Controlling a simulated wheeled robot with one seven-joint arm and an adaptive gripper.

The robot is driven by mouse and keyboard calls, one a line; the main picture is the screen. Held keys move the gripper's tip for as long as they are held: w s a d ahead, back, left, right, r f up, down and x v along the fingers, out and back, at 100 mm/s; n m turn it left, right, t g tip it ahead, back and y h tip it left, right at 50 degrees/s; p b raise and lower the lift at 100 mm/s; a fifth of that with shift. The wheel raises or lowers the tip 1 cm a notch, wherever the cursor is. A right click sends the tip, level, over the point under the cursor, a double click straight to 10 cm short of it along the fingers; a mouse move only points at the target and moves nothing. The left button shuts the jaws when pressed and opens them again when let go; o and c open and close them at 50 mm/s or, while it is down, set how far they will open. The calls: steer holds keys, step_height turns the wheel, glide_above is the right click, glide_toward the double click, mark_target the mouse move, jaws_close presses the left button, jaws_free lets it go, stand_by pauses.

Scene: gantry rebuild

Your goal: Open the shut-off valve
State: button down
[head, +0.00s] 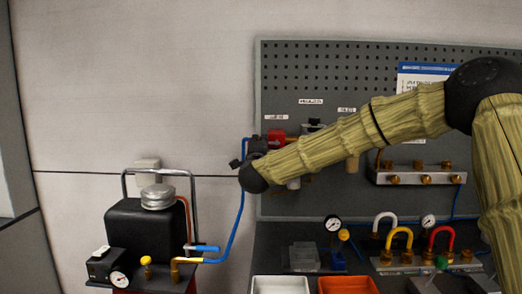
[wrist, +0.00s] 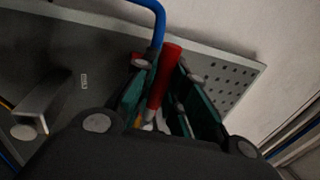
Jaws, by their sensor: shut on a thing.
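The shut-off valve's red handle (wrist: 168,62) stands between the two fingers of my gripper (wrist: 160,75) in the wrist view. The fingers are shut on it, and its upper end sticks out past them. In the head view a red part (head: 276,135) shows at the left edge of the grey pegboard, just above my gripper (head: 252,150). My wrist and arm cover much of the valve body there, so the lever's full angle is hard to tell. A blue hose (wrist: 150,12) runs close beside the handle.
The perforated pegboard (head: 400,60) carries labels and a manifold (head: 418,175) with brass fittings. Below are gauges, coloured hoses and bins (head: 280,285) on a dark bench. A black tank unit (head: 140,225) stands at lower left, joined to the blue hose. The wall at upper left is bare.

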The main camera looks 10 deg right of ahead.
steer(key=shift+a+r, duration=0.15)
steer(key=shift+r, duration=0.2)
steer(key=c, duration=1.7)
jaws_free()
steer(key=shift+w, duration=0.1)
steer(key=shift+o, duration=1.3)
steer(key=shift+w+a+f, duration=0.15)
steer(key=shift+a+f, duration=0.05)
steer(key=shift+d, duration=0.3)
steer(key=v, duration=1.2)
steer(key=shift+f, duration=0.1)
